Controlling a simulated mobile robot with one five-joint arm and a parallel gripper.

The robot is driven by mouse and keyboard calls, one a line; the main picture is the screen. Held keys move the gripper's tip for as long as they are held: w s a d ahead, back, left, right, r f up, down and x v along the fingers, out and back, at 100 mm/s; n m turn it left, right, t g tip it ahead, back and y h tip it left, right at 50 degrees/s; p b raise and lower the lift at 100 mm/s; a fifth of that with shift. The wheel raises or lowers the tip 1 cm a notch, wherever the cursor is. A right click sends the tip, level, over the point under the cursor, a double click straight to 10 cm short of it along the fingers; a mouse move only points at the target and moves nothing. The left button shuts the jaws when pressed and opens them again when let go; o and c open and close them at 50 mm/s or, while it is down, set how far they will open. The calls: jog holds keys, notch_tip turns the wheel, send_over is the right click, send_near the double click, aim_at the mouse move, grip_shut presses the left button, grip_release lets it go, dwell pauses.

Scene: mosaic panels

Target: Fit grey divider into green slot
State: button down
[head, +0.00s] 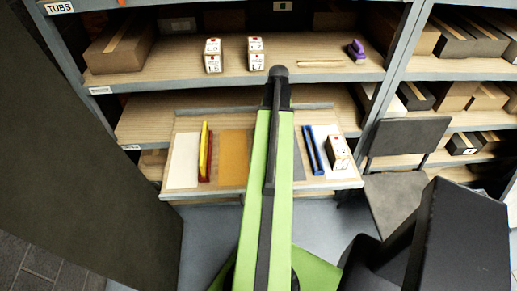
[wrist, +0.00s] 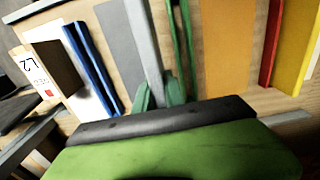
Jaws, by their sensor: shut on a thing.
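My gripper (wrist: 159,95) shows in the wrist view, its green fingertips closed on the grey divider (wrist: 143,45). The divider is a long light-grey bar that runs away from the fingers. The green slot (wrist: 179,40), a pair of thin dark-green rails on the wooden board, lies just right of the divider in the wrist view. The divider appears beside the slot, not in it; its height above the board cannot be told. In the head view my green arm hides the gripper, divider and slot.
On the pull-out board (head: 213,186), a yellow divider (head: 203,145) stands at a red slot (head: 206,170) on the left. A blue slot piece (head: 312,150) and a white box (head: 339,154) sit on the right. Shelves rise behind; a dark chair (head: 405,140) stands at the right.

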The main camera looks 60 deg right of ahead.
jog(key=shift+w+a+f+b, duration=0.45)
jog(key=shift+w+f+b, duration=0.45)
jog(key=shift+f+b, duration=0.5)
jog(key=shift+w+a+f+b, duration=0.4)
jog(key=shift+w+f+b, duration=0.65)
jog(key=shift+f, duration=0.55)
jog(key=shift+w+a+f+b, duration=0.45)
jog(key=shift+w+f+b, duration=0.3)
jog(key=shift+f+b, duration=0.7)
jog(key=c, duration=1.4)
grip_release()
jog(key=shift+r, duration=0.1)
notch_tip(320, 180, up, 13)
jog(key=p, duration=1.3)
